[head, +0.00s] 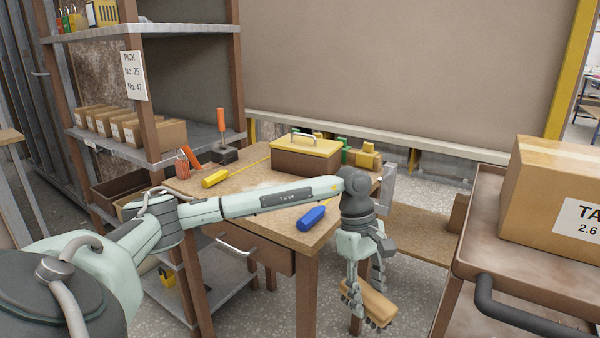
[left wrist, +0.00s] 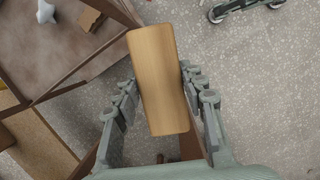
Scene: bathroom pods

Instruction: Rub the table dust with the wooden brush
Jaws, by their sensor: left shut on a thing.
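My left gripper (head: 364,286) is shut on the wooden brush (head: 377,304), with its fingers on the brush's two long sides. The brush has a light wood back and dark bristles underneath. It hangs beyond the table's right front corner, lower than the tabletop. The brush (left wrist: 157,80) also shows between the fingers of the left gripper (left wrist: 158,98) in the left wrist view. The wooden table (head: 262,188) stands in the middle, partly covered by my left arm. A pale dusty patch seems to lie on its top, partly hidden by my arm. My right gripper is not in view.
On the table are a blue-handled tool (head: 311,218), a yellow-handled tool (head: 215,178) and a brown toolbox (head: 306,154) with a yellow lid. A shelf (head: 150,150) with boxes stands left. A cart (head: 470,235) with a large carton (head: 552,205) stands right.

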